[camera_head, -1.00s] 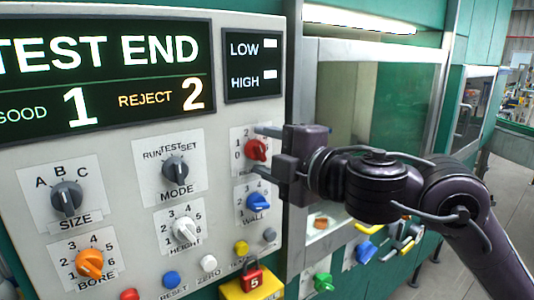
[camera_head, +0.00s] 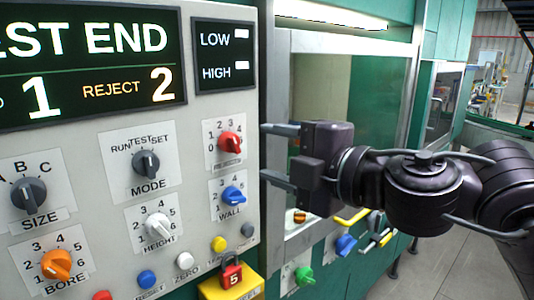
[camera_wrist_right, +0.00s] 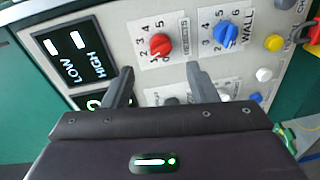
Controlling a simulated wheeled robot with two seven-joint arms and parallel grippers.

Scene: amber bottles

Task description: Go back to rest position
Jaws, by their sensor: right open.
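My right gripper (camera_head: 280,157) is open and empty in front of the right edge of the control panel (camera_head: 95,140). Its two fingers point left toward the panel, apart from the red rejects knob (camera_head: 230,143) and the blue wall knob (camera_head: 233,194). In the right wrist view the open fingers (camera_wrist_right: 160,88) show below the red knob (camera_wrist_right: 160,44) and the blue knob (camera_wrist_right: 225,34), with nothing between them. My left gripper is not in view.
The panel display (camera_head: 85,62) reads TEST END with REJECT 2. A red padlock (camera_head: 231,274) hangs at a yellow plate below. A glass-fronted machine bay (camera_head: 350,110) stands behind my right arm. Open grey floor (camera_head: 445,265) lies at the right.

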